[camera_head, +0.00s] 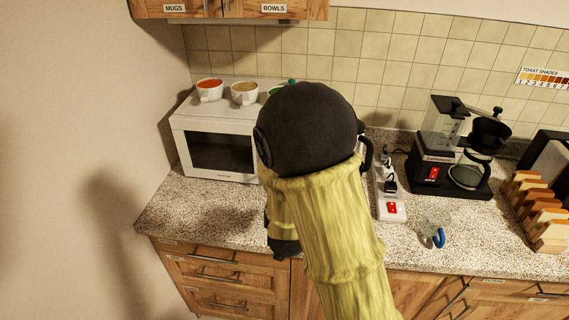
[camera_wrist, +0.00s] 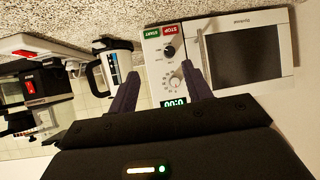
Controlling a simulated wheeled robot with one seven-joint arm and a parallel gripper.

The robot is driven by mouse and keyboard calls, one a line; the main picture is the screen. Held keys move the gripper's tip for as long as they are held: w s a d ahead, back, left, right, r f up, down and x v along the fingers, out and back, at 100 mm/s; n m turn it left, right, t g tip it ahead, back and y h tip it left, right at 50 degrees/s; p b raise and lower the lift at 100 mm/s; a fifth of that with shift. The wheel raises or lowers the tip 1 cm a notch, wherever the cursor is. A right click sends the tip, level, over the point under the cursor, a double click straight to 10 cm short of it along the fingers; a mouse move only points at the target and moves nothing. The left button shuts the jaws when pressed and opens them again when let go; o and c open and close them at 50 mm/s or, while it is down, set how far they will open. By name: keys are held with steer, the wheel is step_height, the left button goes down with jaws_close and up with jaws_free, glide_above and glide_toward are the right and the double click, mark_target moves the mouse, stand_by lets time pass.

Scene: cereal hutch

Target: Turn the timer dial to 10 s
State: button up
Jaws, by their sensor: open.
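The white microwave (camera_head: 183,132) stands at the back left of the counter; my arm hides its control panel in the head view. In the wrist view, turned upside down, the panel (camera_wrist: 153,72) shows a dial ringed with marks (camera_wrist: 174,84) beside the display (camera_wrist: 174,104), which reads 0:00. A second dial (camera_wrist: 169,51) sits nearer the green START and red STOP buttons. I cannot read which dial is labelled as the timer. My gripper (camera_wrist: 160,70) is open and empty, its fingers on either side of the panel in the picture. Contact with a dial does not show.
Mugs (camera_head: 244,93) stand on the microwave. A kettle (camera_wrist: 113,68) is beside the panel side. Further right are a power strip (camera_head: 391,208), a coffee maker (camera_head: 432,170), a clear item with a blue part (camera_head: 437,238) and a bread rack (camera_head: 545,235). The front left counter is clear.

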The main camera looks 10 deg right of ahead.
steer(key=a+t+h, duration=0.1)
steer(key=t, duration=0.1)
steer(key=w+a+r+t+b, duration=0.1)
steer(key=t, duration=0.1)
steer(key=a+n+t+h, duration=0.1)
steer(key=t, duration=0.1)
steer(key=shift+w+r+h+b, duration=0.2)
steer(key=shift+h+b, duration=0.1)
steer(key=shift+b, duration=0.1)
steer(key=p+x, duration=0.5)
steer(key=x, duration=1.2)
steer(key=shift+w+p, duration=0.15)
steer(key=shift+p, duration=0.15)
steer(key=c, duration=1)
